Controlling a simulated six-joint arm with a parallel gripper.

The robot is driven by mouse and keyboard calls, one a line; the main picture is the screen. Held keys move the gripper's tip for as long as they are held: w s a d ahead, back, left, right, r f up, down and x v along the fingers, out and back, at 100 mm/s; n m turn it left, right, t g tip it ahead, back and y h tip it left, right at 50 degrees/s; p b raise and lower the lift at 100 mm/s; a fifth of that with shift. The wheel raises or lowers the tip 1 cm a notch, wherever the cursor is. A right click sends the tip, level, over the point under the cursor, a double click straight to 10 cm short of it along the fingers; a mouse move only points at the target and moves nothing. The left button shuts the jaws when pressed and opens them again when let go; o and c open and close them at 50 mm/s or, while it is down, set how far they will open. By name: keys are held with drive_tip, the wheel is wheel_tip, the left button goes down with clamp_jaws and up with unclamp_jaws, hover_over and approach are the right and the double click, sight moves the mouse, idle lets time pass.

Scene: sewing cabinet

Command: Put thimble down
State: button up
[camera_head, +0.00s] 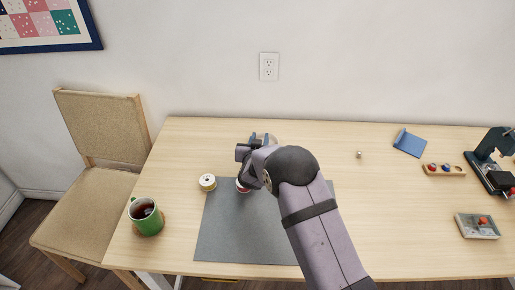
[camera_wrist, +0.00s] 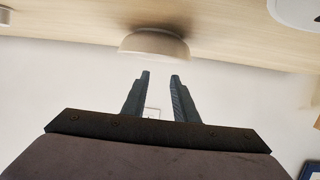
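My gripper (camera_head: 260,137) is at the back middle of the table, beyond the grey mat. In the wrist view its two dark fingers (camera_wrist: 158,75) stand apart with nothing between them. A small tan, metallic-looking piece (camera_head: 359,154), which may be the thimble, stands on bare table to the right of my arm. It is too small to be sure. A pale, rounded bowl (camera_wrist: 155,42) is just beyond the fingertips in the wrist view. My gripper mostly hides that spot in the head view.
A green mug (camera_head: 146,219) stands left. A blue cloth (camera_head: 410,142), bobbin rack (camera_head: 445,170), tray (camera_head: 478,233) and sewing machine (camera_head: 487,160) are right.

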drive_tip(key=shift+b+v, duration=0.35)
drive_tip(key=shift+v, duration=3.65)
drive_tip(key=shift+s+d+g+y, duration=0.35)
drive_tip(key=shift+d+g+y, duration=0.05)
drive_tip(key=shift+g, duration=0.1)
drive_tip(key=s+d+g, duration=0.2)
drive_tip(key=s, duration=0.3)
drive_tip(key=s+d+f+g+y, duration=0.1)
drive_tip(key=s+d+g, duration=0.2)
drive_tip(key=s, duration=0.2)
drive_tip(key=s+d+n+g, duration=0.1)
drive_tip(key=s+d+g, duration=0.1)
drive_tip(key=s, duration=0.3)
drive_tip(key=shift+s+d+f+y, duration=0.2)
drive_tip(key=shift+d+y, duration=0.1)
drive_tip(key=shift+d, duration=0.3)
drive_tip(key=s+d+g, duration=0.2)
drive_tip(key=s+d, duration=0.1)
drive_tip(key=s, duration=0.4)
drive_tip(key=s+d+g+h, duration=0.1)
drive_tip(key=s+d+g, duration=0.1)
drive_tip(key=s, duration=0.5)
drive_tip(key=s+d+g, duration=0.2)
drive_tip(key=s+d, duration=0.2)
drive_tip(key=s, duration=0.3)
drive_tip(key=shift+f+g, duration=0.15)
drive_tip(key=shift+g, duration=0.15)
